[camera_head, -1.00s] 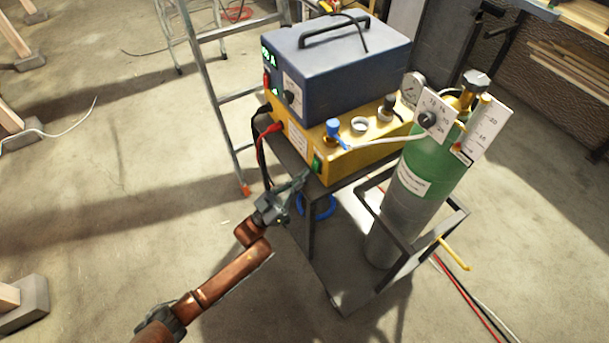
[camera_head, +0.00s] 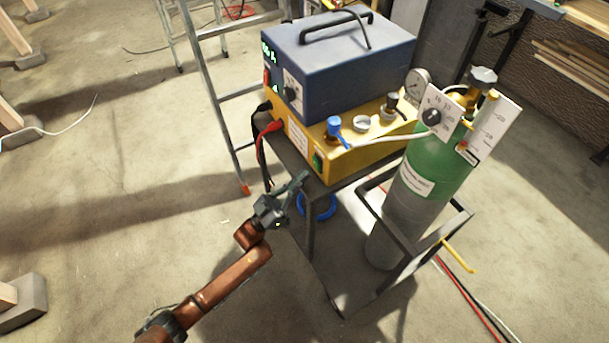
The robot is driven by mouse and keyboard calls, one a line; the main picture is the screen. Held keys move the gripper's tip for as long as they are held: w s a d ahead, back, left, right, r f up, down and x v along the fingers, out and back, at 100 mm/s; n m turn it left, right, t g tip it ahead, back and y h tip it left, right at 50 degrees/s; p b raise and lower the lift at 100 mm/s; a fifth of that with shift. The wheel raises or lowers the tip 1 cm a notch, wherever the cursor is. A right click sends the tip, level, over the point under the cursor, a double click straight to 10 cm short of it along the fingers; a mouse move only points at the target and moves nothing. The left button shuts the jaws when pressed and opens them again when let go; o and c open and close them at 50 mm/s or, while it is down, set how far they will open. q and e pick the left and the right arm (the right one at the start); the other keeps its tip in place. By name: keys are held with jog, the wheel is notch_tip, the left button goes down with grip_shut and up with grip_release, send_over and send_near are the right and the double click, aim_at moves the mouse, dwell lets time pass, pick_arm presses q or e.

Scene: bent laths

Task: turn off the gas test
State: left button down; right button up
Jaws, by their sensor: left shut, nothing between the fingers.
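The yellow box (camera_head: 345,155) stands on a dark cart. A green rocker switch (camera_head: 317,162) sits at the right end of its front face; its position is too small to tell. On top are a blue-handled valve (camera_head: 335,128) with a pale hose and a dark knob (camera_head: 392,101). A green and grey gas cylinder (camera_head: 425,178) with a valve knob (camera_head: 483,78) and a round gauge (camera_head: 417,85) stands at the right. My left gripper (camera_head: 302,178) is shut and empty, just below and left of the green switch. My right gripper is not in view.
A blue power unit (camera_head: 340,65) with a black handle sits on the yellow box. Red and black cables (camera_head: 266,130) hang at its left side. A white dial card (camera_head: 437,112) stands by the cylinder. A ladder (camera_head: 215,95) is behind.

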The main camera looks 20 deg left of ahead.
pick_arm(q)
jog(key=v, duration=1.1)
jog(key=shift+f+p, duration=0.35)
jog(key=shift+f, duration=0.2)
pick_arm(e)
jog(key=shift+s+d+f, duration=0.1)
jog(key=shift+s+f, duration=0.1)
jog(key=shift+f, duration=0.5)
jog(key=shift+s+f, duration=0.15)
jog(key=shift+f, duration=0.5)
